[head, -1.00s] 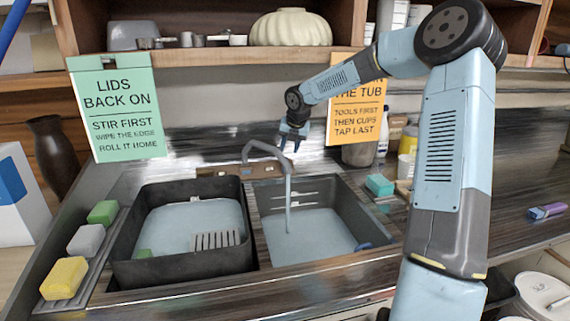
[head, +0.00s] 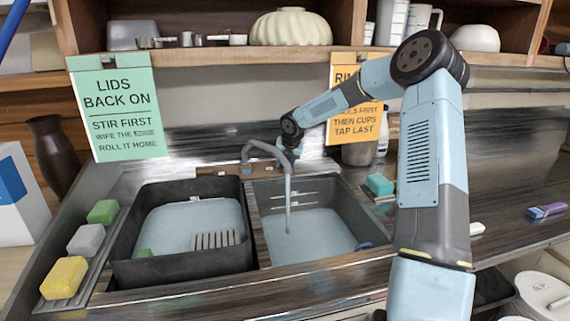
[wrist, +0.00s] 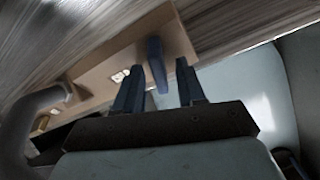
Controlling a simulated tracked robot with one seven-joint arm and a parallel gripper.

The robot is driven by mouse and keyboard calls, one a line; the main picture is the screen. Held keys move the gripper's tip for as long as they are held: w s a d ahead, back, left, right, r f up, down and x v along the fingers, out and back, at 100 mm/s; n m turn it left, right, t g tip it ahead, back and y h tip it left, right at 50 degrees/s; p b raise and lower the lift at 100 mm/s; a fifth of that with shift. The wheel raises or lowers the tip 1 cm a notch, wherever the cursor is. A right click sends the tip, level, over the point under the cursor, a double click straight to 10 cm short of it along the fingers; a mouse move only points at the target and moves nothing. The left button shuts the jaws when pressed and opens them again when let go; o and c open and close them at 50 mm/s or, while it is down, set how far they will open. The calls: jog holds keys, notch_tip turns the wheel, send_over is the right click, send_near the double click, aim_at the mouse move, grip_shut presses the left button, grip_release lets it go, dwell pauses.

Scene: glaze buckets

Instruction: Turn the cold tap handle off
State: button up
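The blue tap handle (wrist: 155,58) hangs from a tan mounting plate (wrist: 120,58) in the wrist view. My gripper (wrist: 160,68) is open, with one finger on each side of the handle's lower end. Gaps show between the handle and both fingers. In the head view my gripper (head: 287,152) is at the right end of the tap, where the handle cannot be made out. The grey tap spout (head: 262,148) arches over the right basin, and water (head: 288,205) runs from it. The spout also shows at the left of the wrist view (wrist: 30,108).
The right basin (head: 350,205) holds water below the tap. A dark tub (head: 180,268) stands to its left. An orange sign (head: 355,127) hangs beside my forearm, under the wooden shelf (head: 290,57). A teal sponge (head: 379,184) lies right of the basin.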

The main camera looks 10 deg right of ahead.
grip_shut()
dwell(0.5)
jog(key=m, duration=0.3)
jog(key=shift+d+m+y, duration=0.1)
jog(key=shift+m+y, duration=0.2)
jog(key=shift+y, duration=0.1)
jog(key=m, duration=0.3)
jog(key=shift+s+m+t+y, duration=0.1)
jog(key=shift+m+t+y, duration=0.2)
jog(key=shift+t, duration=0.1)
jog(key=m+t, duration=0.1)
jog(key=m, duration=0.5)
jog(key=shift+d, duration=0.1)
jog(key=shift+f, duration=0.1)
